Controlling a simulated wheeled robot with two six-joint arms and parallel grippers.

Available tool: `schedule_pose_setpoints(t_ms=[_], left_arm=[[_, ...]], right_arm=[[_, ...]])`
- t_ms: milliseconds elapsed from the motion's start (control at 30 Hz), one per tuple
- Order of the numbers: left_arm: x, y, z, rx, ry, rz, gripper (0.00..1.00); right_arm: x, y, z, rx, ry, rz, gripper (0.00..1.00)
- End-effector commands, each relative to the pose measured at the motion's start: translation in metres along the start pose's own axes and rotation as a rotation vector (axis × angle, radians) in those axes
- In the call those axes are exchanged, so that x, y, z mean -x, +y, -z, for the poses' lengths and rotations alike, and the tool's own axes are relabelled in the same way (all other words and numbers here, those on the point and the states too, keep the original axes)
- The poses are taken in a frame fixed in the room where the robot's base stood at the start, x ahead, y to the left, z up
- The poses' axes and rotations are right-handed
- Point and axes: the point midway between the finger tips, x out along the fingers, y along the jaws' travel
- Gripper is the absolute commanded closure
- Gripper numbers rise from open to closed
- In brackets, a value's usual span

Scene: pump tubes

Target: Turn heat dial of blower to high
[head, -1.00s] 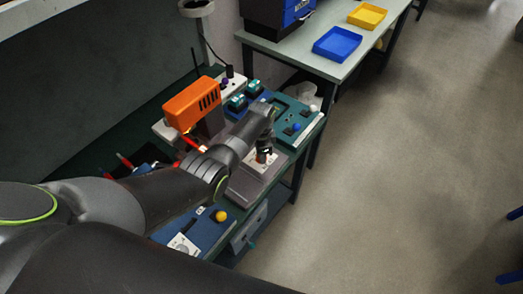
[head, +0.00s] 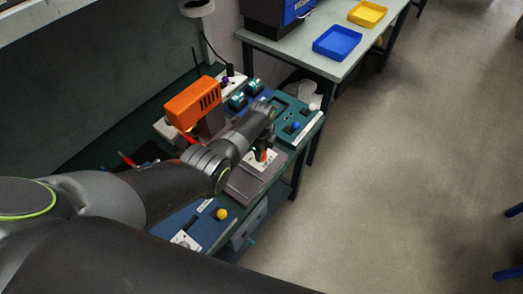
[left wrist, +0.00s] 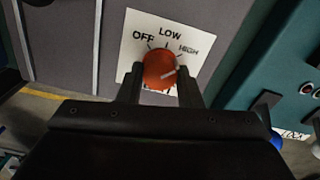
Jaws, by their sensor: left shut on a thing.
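The blower has an orange body (head: 194,102) and a grey base (head: 240,184), in the middle of the head view. Its heat dial is a round orange-red knob (left wrist: 158,66) on a white plate (left wrist: 134,40) marked OFF, LOW and HIGH in the left wrist view. The knob's pale pointer line points right and slightly up, on the HIGH side. My left gripper (left wrist: 160,88) is shut on the knob, with one finger on each side. In the head view, the dial (head: 262,156) shows just below my left gripper (head: 264,147). My right gripper is out of view.
A blue box with a yellow knob (head: 221,214) stands in front of the blower. A teal panel with a blue knob (head: 296,126) is at its right. A pale table with a blue tray (head: 337,43) and a yellow tray (head: 367,15) is behind.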

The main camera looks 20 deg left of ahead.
Motion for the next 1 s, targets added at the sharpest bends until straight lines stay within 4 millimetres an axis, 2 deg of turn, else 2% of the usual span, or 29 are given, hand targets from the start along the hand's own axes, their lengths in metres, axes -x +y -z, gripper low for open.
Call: schedule_pose_setpoints(t_ms=[500,533,667,700,1000], left_arm=[[0.0016,-0.0017,-0.0001,-0.020,-0.001,0.004,0.91],[0.0017,-0.0017,-0.0001,-0.020,-0.001,0.004,0.65],[0.0013,-0.0013,-0.0001,-0.019,-0.001,0.003,0.48],[0.0011,-0.0011,-0.0001,-0.018,-0.001,0.003,0.46],[0.0019,-0.0006,-0.0001,-0.017,0.000,0.002,0.46]], right_arm=[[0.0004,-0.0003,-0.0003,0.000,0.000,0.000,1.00],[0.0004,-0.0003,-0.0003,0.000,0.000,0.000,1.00],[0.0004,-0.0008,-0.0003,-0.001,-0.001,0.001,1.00],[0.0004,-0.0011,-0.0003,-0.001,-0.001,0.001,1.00],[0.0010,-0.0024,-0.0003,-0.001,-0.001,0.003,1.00]])
